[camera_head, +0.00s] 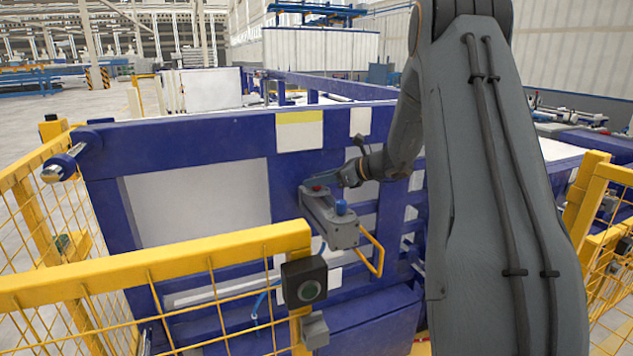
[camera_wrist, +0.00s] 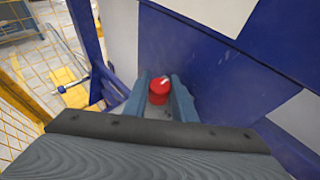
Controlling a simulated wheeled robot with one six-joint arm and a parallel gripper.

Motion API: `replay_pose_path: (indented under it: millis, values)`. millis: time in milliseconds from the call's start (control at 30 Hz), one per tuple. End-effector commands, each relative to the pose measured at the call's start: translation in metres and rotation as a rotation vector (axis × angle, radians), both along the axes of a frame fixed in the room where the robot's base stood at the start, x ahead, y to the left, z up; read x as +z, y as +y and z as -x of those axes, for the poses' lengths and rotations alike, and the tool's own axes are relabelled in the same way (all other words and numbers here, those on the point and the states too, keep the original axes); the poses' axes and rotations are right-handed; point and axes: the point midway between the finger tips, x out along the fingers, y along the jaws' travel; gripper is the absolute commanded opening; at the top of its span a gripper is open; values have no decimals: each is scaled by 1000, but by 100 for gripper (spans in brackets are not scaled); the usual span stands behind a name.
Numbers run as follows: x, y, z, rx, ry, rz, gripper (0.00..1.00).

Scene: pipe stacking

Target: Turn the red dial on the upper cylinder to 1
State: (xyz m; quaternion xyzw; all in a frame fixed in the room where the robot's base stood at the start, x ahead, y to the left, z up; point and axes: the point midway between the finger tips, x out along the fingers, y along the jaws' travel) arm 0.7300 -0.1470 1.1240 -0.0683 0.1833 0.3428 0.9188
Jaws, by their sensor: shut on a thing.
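The red dial (camera_head: 316,187) sits on top of the far end of a grey unit (camera_head: 328,217) fixed to the blue machine frame. A blue dial (camera_head: 341,207) is at the unit's near end. My gripper (camera_head: 340,178) reaches in from the right at the red dial. In the wrist view the red dial (camera_wrist: 159,92) is between the two fingers of my gripper (camera_wrist: 159,98), which are shut on it. A short white mark shows on the dial's top, slanting to the upper right. No number is readable in either view.
A yellow fence (camera_head: 150,262) with a button box (camera_head: 304,283) stands in front on the left. A yellow handle (camera_head: 371,253) juts out below the grey unit. The blue frame (camera_head: 180,140) rises close behind the dial.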

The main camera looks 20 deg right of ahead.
Motion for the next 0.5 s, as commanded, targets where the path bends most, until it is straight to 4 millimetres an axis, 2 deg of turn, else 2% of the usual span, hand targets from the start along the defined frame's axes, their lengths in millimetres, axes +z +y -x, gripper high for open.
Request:
replay_pose_path:
  millis: [500]
  values:
    - [-3, -1, -2, 420, -1, 2, 2]
